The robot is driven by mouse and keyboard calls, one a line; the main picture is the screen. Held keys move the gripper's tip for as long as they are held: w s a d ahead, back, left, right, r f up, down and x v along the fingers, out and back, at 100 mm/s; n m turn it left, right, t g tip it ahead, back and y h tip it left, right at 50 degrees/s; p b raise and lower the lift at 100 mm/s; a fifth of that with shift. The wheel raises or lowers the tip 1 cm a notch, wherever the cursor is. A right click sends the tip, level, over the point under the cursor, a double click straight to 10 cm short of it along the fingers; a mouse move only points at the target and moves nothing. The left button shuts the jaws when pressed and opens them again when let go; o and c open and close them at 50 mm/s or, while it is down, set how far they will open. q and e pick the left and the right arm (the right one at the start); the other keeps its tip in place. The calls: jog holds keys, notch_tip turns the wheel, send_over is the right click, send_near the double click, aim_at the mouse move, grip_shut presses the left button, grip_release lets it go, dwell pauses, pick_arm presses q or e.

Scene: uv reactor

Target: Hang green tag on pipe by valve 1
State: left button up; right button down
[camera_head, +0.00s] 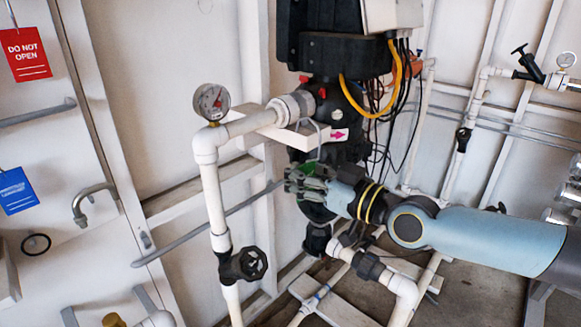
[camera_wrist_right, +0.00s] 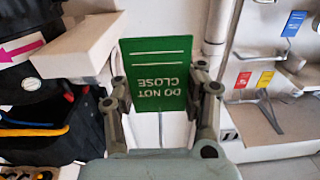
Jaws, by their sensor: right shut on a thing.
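My right gripper (camera_head: 306,182) is in the middle of the head view, in front of the black pump assembly. In the right wrist view its two fingers (camera_wrist_right: 160,92) are closed on a green tag (camera_wrist_right: 158,72) that reads "DO NOT CLOSE", upside down in that picture. In the head view the gripper hides most of the tag. A white pipe (camera_head: 213,195) with a black valve handwheel (camera_head: 243,264) stands to the left of the gripper, apart from it. No valve number is legible. My left gripper is not in view.
A pressure gauge (camera_head: 211,102) tops the white pipe. A red "DO NOT OPEN" tag (camera_head: 25,54) and a blue tag (camera_head: 16,190) hang at the left. Yellow and black cables (camera_head: 398,75) hang from the black unit. Open space lies between pipe and gripper.

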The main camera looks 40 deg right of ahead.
jog(key=shift+w+a+r, duration=0.15)
jog(key=shift+w+a, duration=0.05)
jog(key=shift+w, duration=0.1)
pick_arm(q)
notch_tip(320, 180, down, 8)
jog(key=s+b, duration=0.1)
jog(key=b, duration=0.7)
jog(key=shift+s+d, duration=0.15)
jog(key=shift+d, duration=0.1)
pick_arm(e)
jog(key=w+a+f, duration=0.1)
jog(key=w+f, duration=0.2)
jog(key=w, duration=1.1)
jog(key=shift+w, duration=0.4)
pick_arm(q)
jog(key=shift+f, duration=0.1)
pick_arm(e)
jog(key=shift+a, duration=0.1)
jog(key=c, duration=0.6)
grip_release()
jog(key=shift+c, duration=0.2)
